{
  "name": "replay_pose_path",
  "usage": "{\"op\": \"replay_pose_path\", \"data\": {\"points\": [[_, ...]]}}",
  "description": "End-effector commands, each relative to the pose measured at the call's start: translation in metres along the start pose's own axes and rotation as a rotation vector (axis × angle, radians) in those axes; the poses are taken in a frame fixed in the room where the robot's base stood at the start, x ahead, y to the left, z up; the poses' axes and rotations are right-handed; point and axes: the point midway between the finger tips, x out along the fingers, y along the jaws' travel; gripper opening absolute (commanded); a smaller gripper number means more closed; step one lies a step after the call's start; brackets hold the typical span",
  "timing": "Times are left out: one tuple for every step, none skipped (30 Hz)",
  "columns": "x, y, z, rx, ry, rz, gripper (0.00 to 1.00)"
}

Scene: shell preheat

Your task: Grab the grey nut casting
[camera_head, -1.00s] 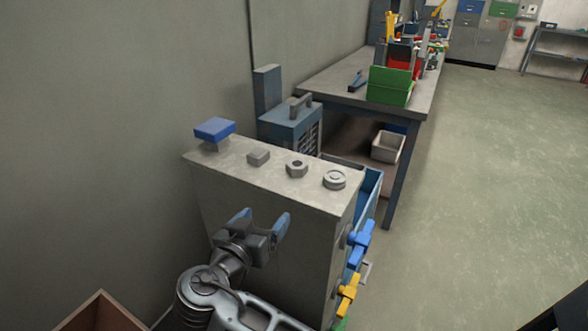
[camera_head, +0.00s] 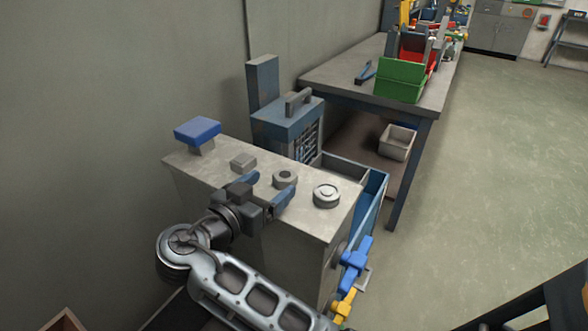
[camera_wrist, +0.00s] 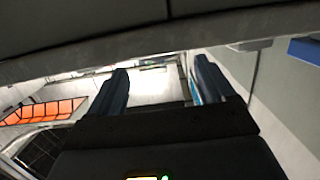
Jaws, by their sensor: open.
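The grey nut casting (camera_head: 285,178) is a short ring-like piece with a dark hole. It sits on the top of a grey cabinet (camera_head: 311,219), between a grey block (camera_head: 243,161) and a round grey disc (camera_head: 326,195). My gripper (camera_head: 264,188) is open and empty at the front edge of the top, its fingers pointing towards the nut. The right finger shows just in front of the nut. I cannot tell the exact height or gap. In the wrist view both fingers (camera_wrist: 161,84) are spread apart, and I cannot make out the nut there.
A blue-topped piece (camera_head: 197,131) stands at the left end of the cabinet top. Blue and yellow handles (camera_head: 355,263) stick out at its right side. A blue-grey case (camera_head: 288,125) stands behind. A workbench (camera_head: 345,72) with a green bin (camera_head: 399,84) is farther back.

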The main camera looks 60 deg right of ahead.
Motion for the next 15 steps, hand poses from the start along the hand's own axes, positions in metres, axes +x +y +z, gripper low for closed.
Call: {"op": "replay_pose_path", "data": {"points": [[0.000,0.000,0.000,0.001,0.000,0.001,0.82],[0.001,0.000,-0.001,0.001,0.001,0.001,0.82],[0.003,0.000,-0.001,0.001,0.001,0.002,0.82],[0.006,0.000,-0.001,0.001,0.001,0.003,0.82],[0.009,0.000,-0.001,0.001,0.002,0.003,0.82],[0.013,0.000,-0.001,0.001,0.002,0.004,0.82],[0.017,0.000,-0.001,0.001,0.002,0.005,0.82],[0.020,0.000,-0.002,0.002,0.002,0.004,0.82],[0.023,0.000,-0.001,0.002,0.002,0.003,0.82],[0.026,0.000,-0.001,0.002,0.001,0.003,0.82],[0.029,0.000,-0.001,0.002,0.001,0.003,0.82],[0.033,0.001,-0.001,0.002,0.001,0.003,0.82],[0.036,0.001,-0.001,0.001,0.001,0.003,0.82],[0.041,0.001,-0.001,0.001,0.000,0.004,0.82],[0.046,0.001,0.000,0.000,0.000,0.004,0.82]]}}
